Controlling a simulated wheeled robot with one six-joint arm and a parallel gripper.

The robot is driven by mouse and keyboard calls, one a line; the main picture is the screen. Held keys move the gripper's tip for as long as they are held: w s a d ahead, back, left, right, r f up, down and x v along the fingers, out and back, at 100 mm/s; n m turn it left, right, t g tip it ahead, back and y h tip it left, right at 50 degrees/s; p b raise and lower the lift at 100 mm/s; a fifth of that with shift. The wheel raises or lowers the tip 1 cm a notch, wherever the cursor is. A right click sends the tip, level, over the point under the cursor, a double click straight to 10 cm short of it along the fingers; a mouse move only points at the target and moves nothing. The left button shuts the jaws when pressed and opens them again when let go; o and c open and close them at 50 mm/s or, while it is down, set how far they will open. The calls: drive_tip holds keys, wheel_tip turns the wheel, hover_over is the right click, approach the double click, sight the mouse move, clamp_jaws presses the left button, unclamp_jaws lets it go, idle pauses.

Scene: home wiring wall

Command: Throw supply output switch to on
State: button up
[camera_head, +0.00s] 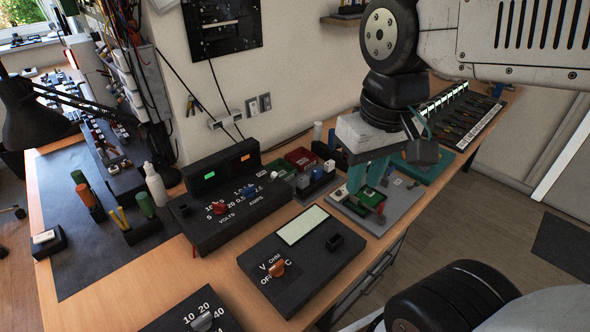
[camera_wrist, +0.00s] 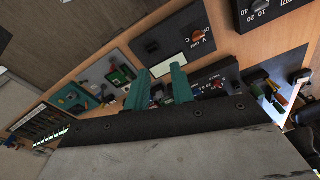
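The supply is a black sloped box (camera_head: 228,222) on the bench, with a green and a red display and knobs marked VOLTS and AMPS. A small dark part (camera_head: 185,210) at its left front may be the output switch; its position is too small to read. My gripper (camera_head: 366,187) has two teal fingers held apart with nothing between them. It hangs to the right of the supply, over a grey plate with a green board (camera_head: 370,200). The fingers also show in the wrist view (camera_wrist: 160,72), where the supply (camera_wrist: 212,82) is partly hidden behind my gripper.
A black meter box (camera_head: 301,258) with an orange knob stands in front of the supply. Another dial box (camera_head: 195,315) is at the bottom edge. A white bottle (camera_head: 156,186), screwdrivers (camera_head: 86,194) and a black lamp (camera_head: 25,110) stand to the left.

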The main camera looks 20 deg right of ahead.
drive_tip(key=w+f, duration=0.2)
drive_tip(key=w, duration=1.3)
drive_tip(key=g+y, duration=0.1)
drive_tip(key=y, duration=0.1)
hover_over(274, 173)
drive_tip(key=d, duration=0.1)
wheel_tip(274, 173, down, 16)
drive_tip(key=f, duration=0.6)
drive_tip(key=shift+a+f, duration=0.3)
drive_tip(key=shift+a, duration=0.1)
drive_tip(key=shift+a+f, duration=0.1)
drive_tip(key=shift+f, duration=0.55)
clamp_jaws()
